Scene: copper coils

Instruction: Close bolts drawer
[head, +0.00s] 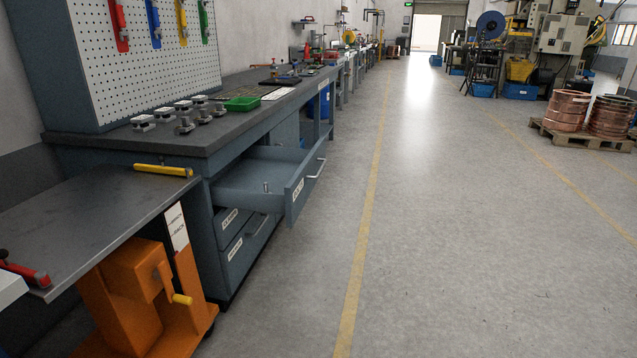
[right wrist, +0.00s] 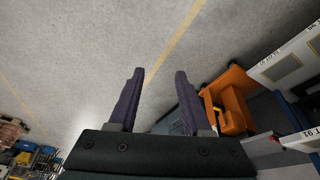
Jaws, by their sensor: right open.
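The open drawer (head: 262,183) is pulled out from the dark workbench, with a bolt standing inside it. Its front panel (head: 297,190) carries a white label, too small to read, and a metal bar handle (head: 318,168). Two shut drawers (head: 240,243) are below it. In the right wrist view my right gripper (right wrist: 160,72) is open and empty, its two fingers apart over the grey floor. It is not touching the drawer. Neither gripper shows in the head view.
An orange lift cart (head: 130,290) with a dark top (head: 90,215) stands left of the drawers; it also shows in the right wrist view (right wrist: 232,100). The benchtop (head: 200,135) holds metal parts and a green tray (head: 241,104). Copper coils (head: 568,112) sit on a pallet at right. The aisle floor is clear.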

